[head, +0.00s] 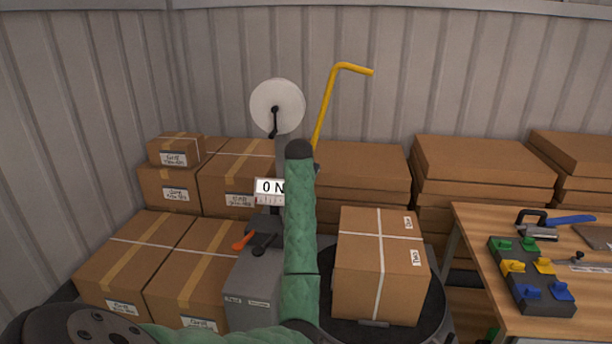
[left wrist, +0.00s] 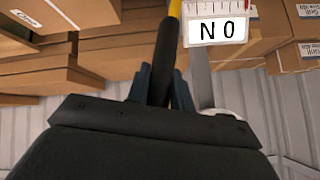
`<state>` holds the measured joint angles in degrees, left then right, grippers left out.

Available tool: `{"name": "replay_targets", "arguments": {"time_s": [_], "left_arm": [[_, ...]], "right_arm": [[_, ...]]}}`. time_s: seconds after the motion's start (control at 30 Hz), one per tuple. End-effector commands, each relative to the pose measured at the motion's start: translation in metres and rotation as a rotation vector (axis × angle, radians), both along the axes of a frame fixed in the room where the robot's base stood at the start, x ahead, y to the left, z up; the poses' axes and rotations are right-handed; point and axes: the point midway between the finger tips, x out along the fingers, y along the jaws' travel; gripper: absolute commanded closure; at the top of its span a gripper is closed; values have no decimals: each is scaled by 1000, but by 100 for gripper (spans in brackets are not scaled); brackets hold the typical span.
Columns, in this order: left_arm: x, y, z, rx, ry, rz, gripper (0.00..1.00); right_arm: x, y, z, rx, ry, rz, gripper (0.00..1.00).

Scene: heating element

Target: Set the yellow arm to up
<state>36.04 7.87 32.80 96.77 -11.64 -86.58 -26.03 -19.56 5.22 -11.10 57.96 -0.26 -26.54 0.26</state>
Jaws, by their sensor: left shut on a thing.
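The yellow arm (head: 324,108) rises from behind my left wrist in the head view. It stands nearly upright, leaning a little right, and its top end bends to the right. My left gripper (left wrist: 160,85) is shut on a dark bar that continues into the yellow part (left wrist: 174,9) at the top of the left wrist view. In the head view my green-sleeved left arm hides most of the gripper and the yellow arm's lower end. My right gripper is in neither view.
A taped carton (head: 362,285) sits on a round black platform to the right. Cartons line the wall. A wooden table (head: 478,233) holds coloured blocks.

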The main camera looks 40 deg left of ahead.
Motion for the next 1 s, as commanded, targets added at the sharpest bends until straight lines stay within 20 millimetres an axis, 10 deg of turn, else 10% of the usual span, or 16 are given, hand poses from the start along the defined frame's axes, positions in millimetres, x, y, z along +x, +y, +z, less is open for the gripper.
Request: {"name": "replay_targets", "arguments": {"time_s": [0.17,0.2,0.3,1.0], "left_arm": [[-1,0,-2,-1,3,1,100],[-1,0,-2,-1,4,1,70],[0,0,-2,0,3,1,56],[-29,-19,33,2,0,1,56]], "right_arm": [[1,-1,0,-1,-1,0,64],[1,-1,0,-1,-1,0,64],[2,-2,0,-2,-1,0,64],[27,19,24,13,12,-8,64]]}}
